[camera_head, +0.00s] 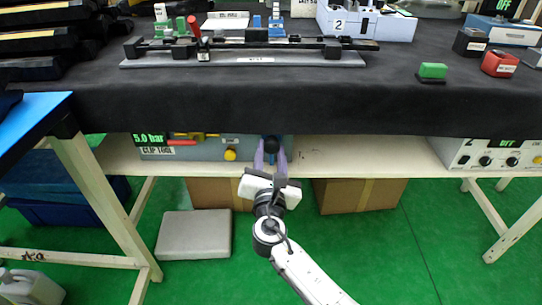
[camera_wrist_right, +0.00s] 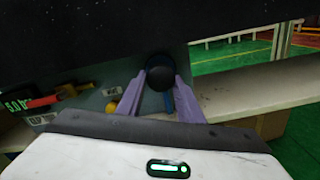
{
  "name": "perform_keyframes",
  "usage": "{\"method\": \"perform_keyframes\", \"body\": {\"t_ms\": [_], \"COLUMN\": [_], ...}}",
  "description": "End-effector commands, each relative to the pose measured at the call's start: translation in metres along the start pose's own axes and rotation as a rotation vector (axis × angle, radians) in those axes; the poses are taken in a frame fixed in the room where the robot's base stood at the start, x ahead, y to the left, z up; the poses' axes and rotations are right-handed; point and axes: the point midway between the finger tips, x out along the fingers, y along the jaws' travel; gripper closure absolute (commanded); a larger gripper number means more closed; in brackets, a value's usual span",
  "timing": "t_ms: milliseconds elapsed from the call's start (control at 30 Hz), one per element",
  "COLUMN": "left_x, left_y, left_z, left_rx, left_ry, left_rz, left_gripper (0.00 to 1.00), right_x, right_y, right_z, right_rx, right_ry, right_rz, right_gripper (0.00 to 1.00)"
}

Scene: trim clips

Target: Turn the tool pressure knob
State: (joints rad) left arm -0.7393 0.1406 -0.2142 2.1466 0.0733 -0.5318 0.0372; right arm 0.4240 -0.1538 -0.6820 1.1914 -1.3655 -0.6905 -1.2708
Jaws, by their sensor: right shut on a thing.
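The clip tool unit (camera_head: 205,152) is a grey-blue box on the shelf below the black-covered table. Its green display (camera_head: 149,139) reads 5.0 bar, and a "CLIP TOOL" label and a yellow button (camera_head: 230,155) show on its front. A round black knob (camera_wrist_right: 159,78) is at the unit's right end in the wrist view. My right gripper (camera_head: 271,150) reaches in from below, with its purple fingers on either side of the knob, shut on it. The fingers also show in the wrist view (camera_wrist_right: 157,88). The knob's marking is hidden. My left gripper is not in view.
The table edge with its black cloth (camera_head: 300,105) overhangs the shelf just above my right gripper. Cardboard boxes (camera_head: 358,194) and a grey block (camera_head: 193,235) stand below on the green floor. Another control unit (camera_head: 490,154) sits on the shelf at the right.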

Motion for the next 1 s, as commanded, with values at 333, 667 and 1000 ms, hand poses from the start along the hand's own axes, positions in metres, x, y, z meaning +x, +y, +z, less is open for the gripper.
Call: {"method": "perform_keyframes", "body": {"t_ms": [333,667,1000], "left_x": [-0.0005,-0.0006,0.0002], "left_y": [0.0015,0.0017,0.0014], "left_z": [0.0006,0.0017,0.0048], "left_rx": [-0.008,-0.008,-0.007], "left_ry": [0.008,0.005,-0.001], "left_rz": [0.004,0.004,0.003], "left_gripper": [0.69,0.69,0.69], "right_x": [0.0000,0.0000,0.0000], "right_y": [0.0003,0.0004,0.0005], "right_z": [-0.0004,-0.0002,-0.0001], "right_rx": [0.079,0.080,0.079], "right_ry": [0.001,0.001,0.001], "right_rz": [0.000,0.000,0.000], "right_gripper": [0.89,0.89,0.48]}}
